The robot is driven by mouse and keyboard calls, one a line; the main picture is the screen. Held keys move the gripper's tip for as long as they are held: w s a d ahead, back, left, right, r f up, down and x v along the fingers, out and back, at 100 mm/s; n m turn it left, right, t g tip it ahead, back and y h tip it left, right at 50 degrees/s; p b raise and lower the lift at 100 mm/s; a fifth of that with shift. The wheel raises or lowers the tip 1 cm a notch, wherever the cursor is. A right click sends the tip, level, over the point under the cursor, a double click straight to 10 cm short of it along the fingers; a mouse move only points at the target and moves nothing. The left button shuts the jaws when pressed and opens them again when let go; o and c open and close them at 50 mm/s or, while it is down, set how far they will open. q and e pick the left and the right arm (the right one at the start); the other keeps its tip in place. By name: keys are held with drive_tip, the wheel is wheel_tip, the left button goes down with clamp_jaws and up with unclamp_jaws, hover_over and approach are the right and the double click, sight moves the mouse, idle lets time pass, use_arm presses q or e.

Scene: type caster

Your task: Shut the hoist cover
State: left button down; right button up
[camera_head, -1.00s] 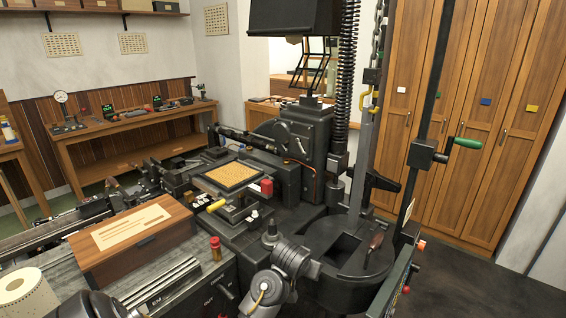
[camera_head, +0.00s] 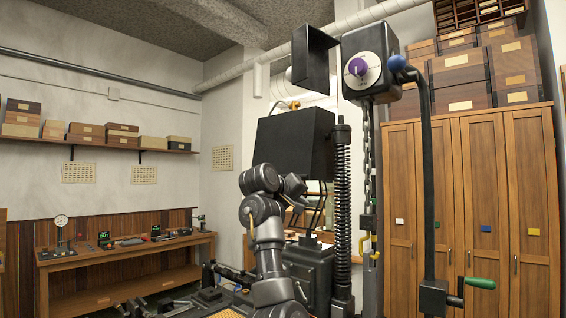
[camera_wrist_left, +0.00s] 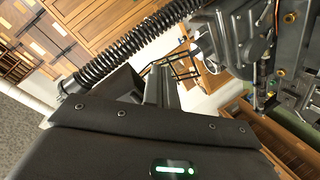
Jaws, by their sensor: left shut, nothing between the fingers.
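The hoist cover (camera_head: 315,60) is a black, shallow panel at the top centre of the head view. It stands swung open to the left of the hoist box (camera_head: 366,64), which has a purple and white dial on its front. A chain hangs below the box. My left gripper (camera_head: 297,190) is shut and empty, well below the cover and apart from it, partly hidden by my own wrist. The hoist cover cannot be made out in the left wrist view. My right gripper is not in view.
A black machine hood (camera_head: 293,142) and a tall coil spring (camera_head: 342,205) stand beside my left arm; the spring also crosses the wrist view (camera_wrist_left: 130,58). A blue-knobbed upright lever (camera_head: 424,170) stands right of the chain. Wooden cabinets (camera_head: 475,200) are behind.

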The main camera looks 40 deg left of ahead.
sight(312, 65)
use_arm(q)
drive_tip(key=s+r+t+h, duration=0.2)
drive_tip(key=s+r, duration=0.5)
drive_tip(key=r, duration=0.4)
drive_tip(key=s+r+t+h, duration=0.1)
drive_tip(key=s+r+h, duration=0.1)
drive_tip(key=s+r, duration=0.75)
drive_tip(key=s+r+t+h, duration=0.15)
drive_tip(key=s+r, duration=0.35)
drive_tip(key=r, duration=0.8)
drive_tip(key=r+p+x, duration=0.1)
drive_tip(key=p+x, duration=0.6)
drive_tip(key=x, duration=0.3)
drive_tip(key=shift+t, duration=0.25)
drive_tip(key=s+d+f, duration=0.2)
drive_tip(key=shift+d+f, duration=0.35)
drive_tip(key=shift+f, duration=0.05)
drive_tip(key=shift+a, duration=0.1)
drive_tip(key=shift+d+b, duration=0.25)
drive_tip(key=shift+b, duration=0.05)
